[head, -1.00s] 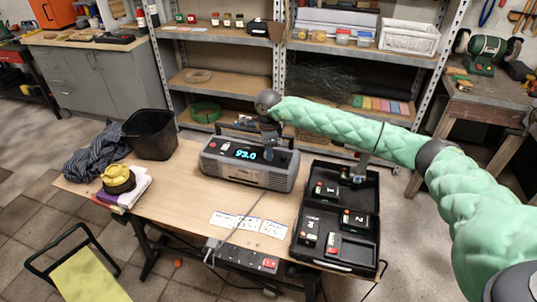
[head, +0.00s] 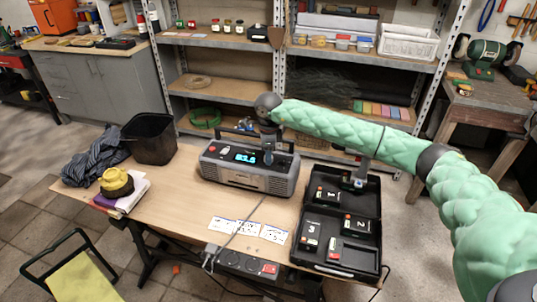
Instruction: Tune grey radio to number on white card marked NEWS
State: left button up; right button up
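The grey radio (head: 225,174) stands upright at the back of the wooden table, its front towards me. Its lit blue display (head: 245,156) shows digits that look like 93.8, but they are small and blurred. Three white cards (head: 248,228) lie in a row at the table's front edge. Their writing is too small to read, so I cannot tell which is marked NEWS. My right gripper (head: 268,157) points down at the radio's top right front, beside the display. Its fingers are too small to tell open from shut, and they partly cover the radio there. My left gripper is out of view.
An open black case (head: 308,256) with several numbered black blocks lies at the table's right. A black bin (head: 150,140), a dark cloth (head: 92,160) and a yellow-topped item (head: 117,181) on books are at the left. A power strip (head: 243,264) hangs at the front edge.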

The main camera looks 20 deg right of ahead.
jog(key=shift+o, duration=0.9)
jog(key=shift+r, duration=0.15)
notch_tip(320, 180, up, 3)
jog(key=shift+r+b, duration=0.15)
jog(key=shift+b, duration=0.55)
notch_tip(320, 180, up, 3)
jog(key=shift+r+b, duration=0.15)
jog(key=shift+b, duration=0.25)
jog(key=shift+r, duration=0.45)
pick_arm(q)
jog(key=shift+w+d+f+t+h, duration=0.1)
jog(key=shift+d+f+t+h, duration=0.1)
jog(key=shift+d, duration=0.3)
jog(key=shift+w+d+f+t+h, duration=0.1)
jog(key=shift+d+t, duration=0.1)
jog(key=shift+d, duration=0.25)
